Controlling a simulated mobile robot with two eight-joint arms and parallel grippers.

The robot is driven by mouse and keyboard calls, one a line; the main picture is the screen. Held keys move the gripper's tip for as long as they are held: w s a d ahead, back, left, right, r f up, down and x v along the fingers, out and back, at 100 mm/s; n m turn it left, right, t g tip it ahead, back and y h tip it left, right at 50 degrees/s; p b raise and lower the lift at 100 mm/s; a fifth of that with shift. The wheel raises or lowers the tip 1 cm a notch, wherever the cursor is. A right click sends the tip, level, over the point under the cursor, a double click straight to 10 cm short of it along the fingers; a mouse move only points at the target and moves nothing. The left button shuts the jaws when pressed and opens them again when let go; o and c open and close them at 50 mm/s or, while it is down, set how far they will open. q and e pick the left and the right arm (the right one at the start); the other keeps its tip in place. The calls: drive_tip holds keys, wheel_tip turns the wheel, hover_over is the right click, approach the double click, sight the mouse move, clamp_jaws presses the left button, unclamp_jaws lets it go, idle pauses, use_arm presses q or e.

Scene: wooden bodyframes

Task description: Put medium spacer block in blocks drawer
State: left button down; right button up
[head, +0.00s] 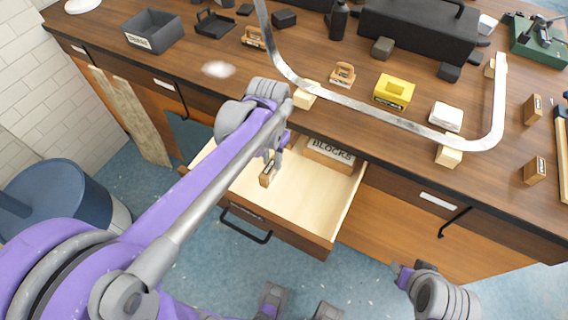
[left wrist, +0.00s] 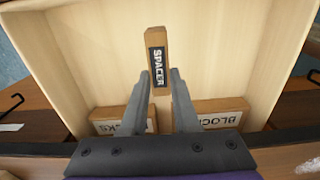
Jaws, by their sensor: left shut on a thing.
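The spacer block (head: 268,175) is a small wooden block with a black label. My left gripper (head: 272,158) is shut on it and holds it inside the outline of the open drawer (head: 302,212). In the left wrist view the block (left wrist: 157,50) stands out between the two grey fingertips (left wrist: 159,78), with its label reading SPACER. Whether it touches the drawer floor I cannot tell. A wooden piece marked BLOCKS (head: 330,152) lies at the drawer's back, partly hidden by the fingers in the left wrist view. Part of my right arm shows at the lower right; its fingers are unclear.
The wooden counter (head: 300,60) above holds a yellow block (head: 393,91), a bent metal bar (head: 370,122), a black toolbox (head: 425,30), a grey bin (head: 153,31) and small blocks. A blue drum (head: 62,200) stands at left.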

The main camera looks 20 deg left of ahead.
sight(272, 163)
use_arm(q)
wheel_tip(272, 163, down, 4)
drive_tip(key=shift+s, duration=0.15)
drive_tip(key=shift+f+b, duration=0.45)
drive_tip(key=shift+f, duration=1.5)
drive_tip(key=shift+f, duration=0.1)
drive_tip(key=c, duration=1.1)
unclamp_jaws()
drive_tip(key=shift+f, duration=0.15)
drive_tip(key=o, duration=0.4)
drive_tip(key=shift+o, duration=0.2)
drive_tip(key=shift+r, duration=0.6)
wheel_tip(272, 163, up, 11)
drive_tip(key=shift+r+p, duration=0.2)
drive_tip(key=shift+p, duration=0.55)
